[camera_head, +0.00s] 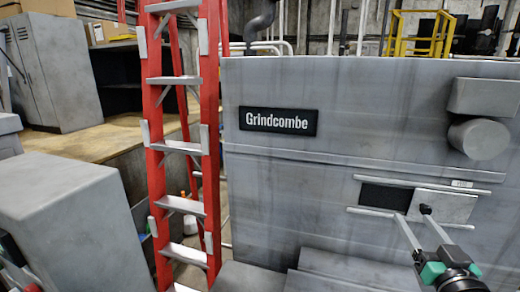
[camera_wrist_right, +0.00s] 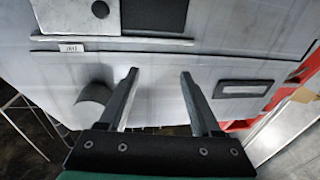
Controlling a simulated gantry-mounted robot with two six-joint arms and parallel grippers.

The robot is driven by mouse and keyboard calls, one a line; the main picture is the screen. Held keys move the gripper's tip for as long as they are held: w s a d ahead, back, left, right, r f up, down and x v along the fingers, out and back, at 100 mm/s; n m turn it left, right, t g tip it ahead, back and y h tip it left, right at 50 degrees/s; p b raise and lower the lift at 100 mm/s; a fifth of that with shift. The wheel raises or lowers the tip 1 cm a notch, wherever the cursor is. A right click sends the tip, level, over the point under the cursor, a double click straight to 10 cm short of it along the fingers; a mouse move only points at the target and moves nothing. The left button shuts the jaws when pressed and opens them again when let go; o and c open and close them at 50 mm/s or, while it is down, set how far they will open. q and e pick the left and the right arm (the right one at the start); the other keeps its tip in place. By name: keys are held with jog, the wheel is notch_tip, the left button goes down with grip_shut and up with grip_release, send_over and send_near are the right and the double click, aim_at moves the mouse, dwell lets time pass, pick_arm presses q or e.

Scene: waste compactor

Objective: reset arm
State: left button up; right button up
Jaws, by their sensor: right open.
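My right gripper (camera_head: 413,217) is at the lower right of the head view, in front of the grey compactor (camera_head: 300,190). In the right wrist view its two fingers (camera_wrist_right: 159,73) are apart with nothing between them. A light sliding panel (camera_head: 450,206) with a small black knob (camera_head: 425,209) sits on rails beside a dark opening (camera_head: 384,196). The knob (camera_wrist_right: 100,9) also shows at the top of the wrist view, clear of the fingertips. The left gripper is not in view.
A red ladder (camera_head: 158,140) stands left of the compactor. A grey box-shaped unit (camera_head: 70,215) is at the lower left. A grey cylinder (camera_head: 478,139) juts from the compactor front at the upper right, right of the black nameplate (camera_head: 278,121).

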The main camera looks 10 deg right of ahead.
jog(key=a+r+n+t+y+p, duration=0.2)
jog(key=a+r+t+y, duration=0.1)
jog(key=a+r, duration=0.9)
pick_arm(q)
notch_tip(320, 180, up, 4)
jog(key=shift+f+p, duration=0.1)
jog(key=shift+p, duration=0.35)
pick_arm(e)
jog(key=s+a+r+n+t+y, duration=0.1)
jog(key=s+a+r+t+y, duration=0.1)
jog(key=s+a+r, duration=0.3)
jog(key=s+a+r+n+t+y, duration=0.1)
jog(key=s+a+r+t+y, duration=0.2)
jog(key=s+r, duration=0.6)
notch_tip(320, 180, up, 2)
jog(key=shift+s+a+r+n+t, duration=0.2)
jog(key=shift+s+a+n+t, duration=0.1)
jog(key=shift+a+t, duration=0.65)
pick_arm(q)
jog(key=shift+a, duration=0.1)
pick_arm(e)
jog(key=shift+a, duration=0.15)
